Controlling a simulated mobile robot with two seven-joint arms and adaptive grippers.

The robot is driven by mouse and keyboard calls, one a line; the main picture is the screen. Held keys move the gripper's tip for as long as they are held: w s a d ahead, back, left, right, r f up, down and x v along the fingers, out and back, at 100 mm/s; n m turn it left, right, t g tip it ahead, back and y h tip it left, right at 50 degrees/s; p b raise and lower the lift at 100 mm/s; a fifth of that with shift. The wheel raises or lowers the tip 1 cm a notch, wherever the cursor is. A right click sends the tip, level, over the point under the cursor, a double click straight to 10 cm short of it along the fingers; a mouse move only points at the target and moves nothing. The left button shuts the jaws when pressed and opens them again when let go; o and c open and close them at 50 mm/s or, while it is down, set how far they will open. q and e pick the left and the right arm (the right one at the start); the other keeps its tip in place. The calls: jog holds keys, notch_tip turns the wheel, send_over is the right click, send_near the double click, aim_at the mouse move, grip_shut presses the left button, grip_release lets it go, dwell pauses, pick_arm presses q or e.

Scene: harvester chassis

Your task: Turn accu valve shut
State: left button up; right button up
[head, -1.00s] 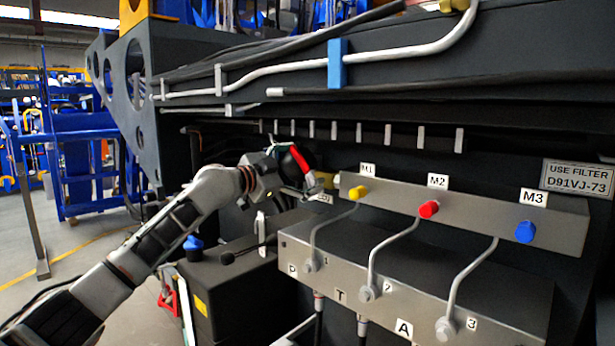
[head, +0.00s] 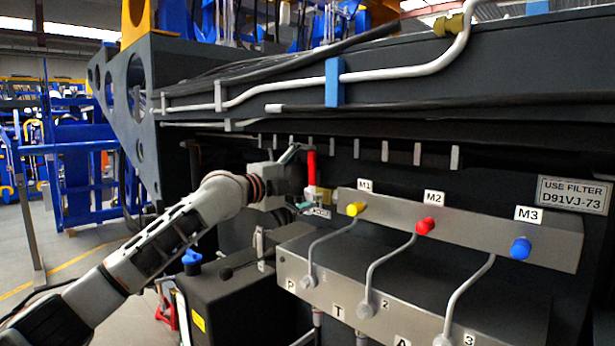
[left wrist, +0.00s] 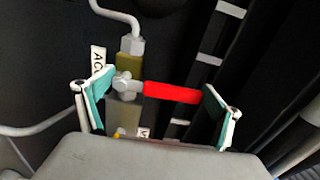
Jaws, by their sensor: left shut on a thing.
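The accu valve has a red lever handle (head: 311,167), which stands about upright in the head view, left of the M1 block. In the left wrist view the red handle (left wrist: 172,92) runs sideways from the silver hub (left wrist: 124,84) on the brass and grey valve body (left wrist: 128,62). My left gripper (head: 299,180) is at the valve. Its teal-padded fingers (left wrist: 157,98) are shut on the handle, one beside the hub and one at the handle's free end. A label reading "AC" (left wrist: 99,60) is partly hidden by a finger. My right gripper is not in view.
Yellow (head: 355,209), red (head: 425,226) and blue (head: 520,248) caps sit on the M1–M3 block to the right. Thin pipes run down to the grey manifold (head: 400,280). A black box (head: 228,290) stands below my left arm. The chassis beam overhangs above.

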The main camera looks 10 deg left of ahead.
pick_arm(q)
jog(key=shift+d+m, duration=0.1)
jog(key=shift+m, duration=0.2)
jog(key=o, duration=1.3)
jog(key=shift+s, duration=0.1)
jog(key=v, duration=1.2)
